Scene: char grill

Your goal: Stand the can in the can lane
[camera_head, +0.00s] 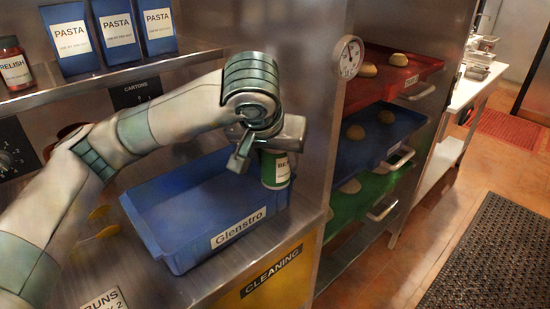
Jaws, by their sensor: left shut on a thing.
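The can (275,170) is green and white with a partly hidden dark label. It is upright at the right end of the blue bin marked Glenstro (238,234). My left gripper (262,148) is above the can and shut on its top, pointing down. The gripper hides the can's upper part, and I cannot tell whether the can's base touches the bin. No lane marked for cans shows in this view. My right gripper is not in view.
Pasta cartons (118,32) and a relish jar (14,64) stand on the upper shelf, above a CARTONS label (135,92). A rack of red, blue and green trays (395,84) with buns is at the right. The blue bin's visible floor is empty.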

